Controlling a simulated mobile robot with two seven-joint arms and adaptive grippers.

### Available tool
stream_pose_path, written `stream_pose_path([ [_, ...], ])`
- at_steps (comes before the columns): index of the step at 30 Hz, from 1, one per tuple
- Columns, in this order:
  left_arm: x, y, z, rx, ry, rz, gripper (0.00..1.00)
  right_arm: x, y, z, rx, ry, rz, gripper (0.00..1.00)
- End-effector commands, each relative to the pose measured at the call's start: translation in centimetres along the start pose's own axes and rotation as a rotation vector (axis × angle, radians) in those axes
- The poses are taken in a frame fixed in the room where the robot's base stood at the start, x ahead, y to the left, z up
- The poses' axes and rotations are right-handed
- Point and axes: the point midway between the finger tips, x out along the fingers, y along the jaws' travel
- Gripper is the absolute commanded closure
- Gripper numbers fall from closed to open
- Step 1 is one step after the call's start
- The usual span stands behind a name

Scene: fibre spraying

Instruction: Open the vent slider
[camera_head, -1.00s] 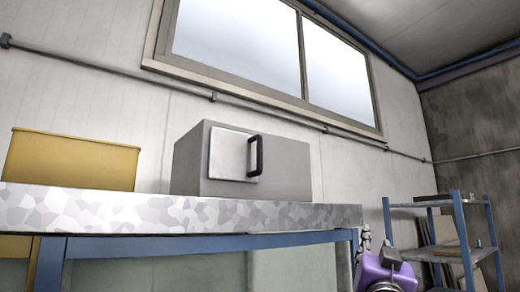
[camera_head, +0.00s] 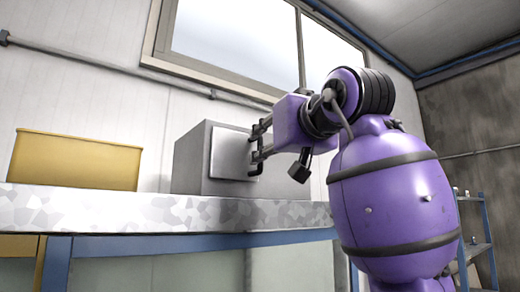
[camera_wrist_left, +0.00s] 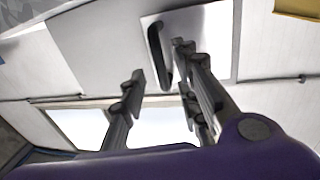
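A grey box (camera_head: 193,160) stands on the bench, with a pale square slider plate (camera_head: 230,153) on its front. In the left wrist view the plate (camera_wrist_left: 215,35) carries a black upright handle (camera_wrist_left: 159,55). My left gripper (camera_head: 254,143) is at the plate's right side, in front of the handle, which it mostly hides in the head view. In the left wrist view the fingers of my left gripper (camera_wrist_left: 158,62) are spread, with the handle between them. The right-hand fingertip is close to the handle; I cannot tell whether it touches. My right gripper is not in view.
The bench (camera_head: 150,212) has a speckled top and blue frame. A yellow box (camera_head: 75,162) stands to the left of the grey box. A window (camera_head: 230,35) is above. A blue shelf (camera_head: 480,235) stands at the right, partly hidden by my arm.

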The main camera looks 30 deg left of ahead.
Motion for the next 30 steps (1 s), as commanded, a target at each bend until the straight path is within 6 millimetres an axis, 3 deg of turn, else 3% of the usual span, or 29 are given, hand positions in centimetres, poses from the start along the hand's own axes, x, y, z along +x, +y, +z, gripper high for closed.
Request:
stream_pose_path([
  [7,3.3,-0.2,-0.2,-0.003,0.002,-0.002,0.71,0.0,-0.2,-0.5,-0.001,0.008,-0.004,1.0],
  [18,4.0,0.0,-0.1,-0.002,0.003,0.001,0.71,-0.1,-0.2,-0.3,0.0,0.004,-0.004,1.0],
  [25,4.0,0.0,-0.1,-0.001,0.003,0.001,1.0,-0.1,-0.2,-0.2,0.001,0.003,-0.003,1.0],
  [30,4.0,0.0,-0.1,-0.001,0.003,0.002,1.0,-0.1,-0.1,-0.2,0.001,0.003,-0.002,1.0],
])
